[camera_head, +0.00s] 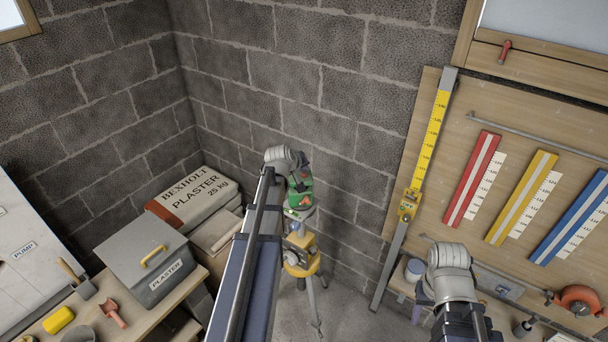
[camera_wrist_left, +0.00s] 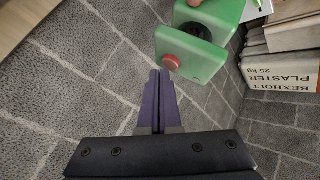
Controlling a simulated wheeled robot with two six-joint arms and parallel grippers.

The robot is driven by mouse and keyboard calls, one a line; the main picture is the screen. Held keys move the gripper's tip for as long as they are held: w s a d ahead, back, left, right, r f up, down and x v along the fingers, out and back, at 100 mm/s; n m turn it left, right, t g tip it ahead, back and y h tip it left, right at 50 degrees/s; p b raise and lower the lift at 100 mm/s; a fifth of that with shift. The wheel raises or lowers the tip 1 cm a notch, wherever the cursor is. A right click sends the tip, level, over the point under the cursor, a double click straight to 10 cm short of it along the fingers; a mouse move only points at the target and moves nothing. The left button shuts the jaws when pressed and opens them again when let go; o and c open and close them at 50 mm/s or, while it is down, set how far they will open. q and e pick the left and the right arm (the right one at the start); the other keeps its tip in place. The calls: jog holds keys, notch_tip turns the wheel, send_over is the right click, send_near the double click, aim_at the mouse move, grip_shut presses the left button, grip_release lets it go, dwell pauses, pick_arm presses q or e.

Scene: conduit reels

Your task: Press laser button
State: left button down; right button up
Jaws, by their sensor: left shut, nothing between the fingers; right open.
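The green laser unit (camera_head: 299,197) sits on a tripod (camera_head: 301,258) with a yellow head, near the wall corner. In the left wrist view the green laser body (camera_wrist_left: 212,45) fills the top, with a round red button (camera_wrist_left: 174,62) on its near face. My left gripper (camera_wrist_left: 160,74) is shut and empty. Its purple fingertips show just below and left of the button in that view; I cannot tell if they touch it. In the head view my left wrist hides these fingers. My right gripper (camera_head: 422,293) is open at lower right, mostly hidden behind its wrist.
Plaster bags (camera_head: 192,198) and a grey plaster bin (camera_head: 147,262) stand left of the tripod. A yellow staff (camera_head: 427,150) leans on the wooden board (camera_head: 546,132) at right. Bare floor lies around the tripod legs.

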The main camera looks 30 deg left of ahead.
pick_arm(q)
jog(key=shift+f, duration=0.35)
jog(key=shift+r, duration=0.2)
jog(key=shift+r+p, duration=0.3)
notch_tip(320, 180, up, 6)
jog(key=p, duration=0.6)
dwell(0.6)
